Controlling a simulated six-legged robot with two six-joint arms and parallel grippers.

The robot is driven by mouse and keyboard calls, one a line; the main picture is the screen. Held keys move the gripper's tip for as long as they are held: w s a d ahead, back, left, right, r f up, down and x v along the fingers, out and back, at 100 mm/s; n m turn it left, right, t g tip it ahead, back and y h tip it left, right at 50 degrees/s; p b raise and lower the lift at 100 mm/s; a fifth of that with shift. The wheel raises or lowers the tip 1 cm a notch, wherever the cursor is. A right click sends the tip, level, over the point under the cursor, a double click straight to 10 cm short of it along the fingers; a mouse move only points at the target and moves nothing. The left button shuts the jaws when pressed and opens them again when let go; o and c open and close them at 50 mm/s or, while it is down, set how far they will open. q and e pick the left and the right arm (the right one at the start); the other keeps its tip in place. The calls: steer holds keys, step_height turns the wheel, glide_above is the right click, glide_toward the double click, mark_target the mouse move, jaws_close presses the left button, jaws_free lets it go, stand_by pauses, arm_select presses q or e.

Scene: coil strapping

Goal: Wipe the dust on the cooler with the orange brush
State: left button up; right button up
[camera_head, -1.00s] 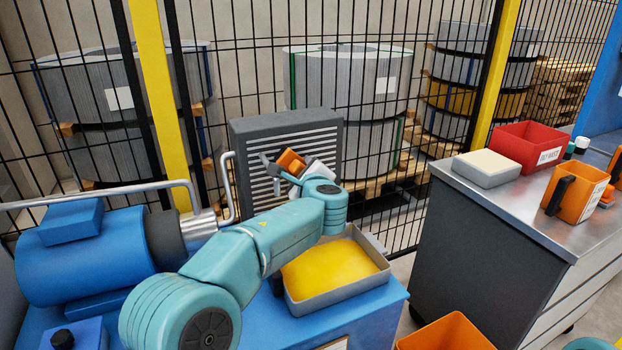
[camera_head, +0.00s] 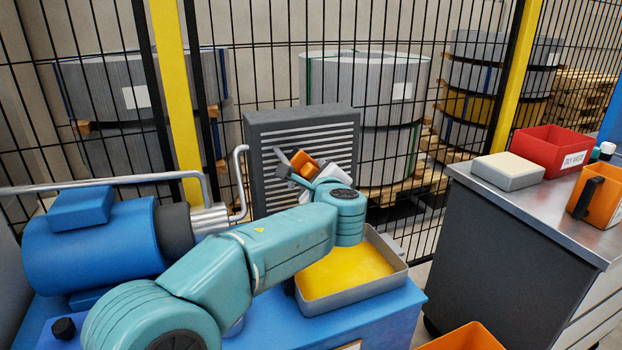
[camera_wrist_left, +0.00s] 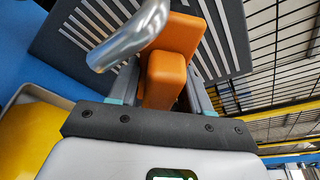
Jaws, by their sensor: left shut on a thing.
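The cooler (camera_head: 262,122) is a dark grey box with light slats, upright behind the blue machine; it also fills the top of the left wrist view (camera_wrist_left: 75,45). My left gripper (camera_head: 300,170) is in front of the slats, shut on the orange brush (camera_head: 304,163). In the left wrist view the orange brush (camera_wrist_left: 168,70) sits between the fingers, its far end toward the slats. A bent metal pipe partly covers it there. I cannot tell whether the brush touches the slats. No dust can be made out. My right gripper is not in view.
A grey tray with yellow contents (camera_head: 398,278) lies below my left forearm. A blue motor (camera_head: 95,240) with a metal pipe (camera_head: 240,170) stands at left. A steel-topped cabinet (camera_head: 510,205) at right holds a red bin (camera_head: 548,150). A mesh fence runs behind.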

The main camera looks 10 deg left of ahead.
arm_select(q)
steer(key=shift+s+d, duration=0.55)
steer(key=shift+s, duration=0.2)
steer(key=shift+b, duration=0.3)
steer(key=shift+s, duration=0.1)
steer(key=shift+s+d+b, duration=0.7)
steer(key=shift+s+d, duration=0.1)
steer(key=shift+s, duration=0.35)
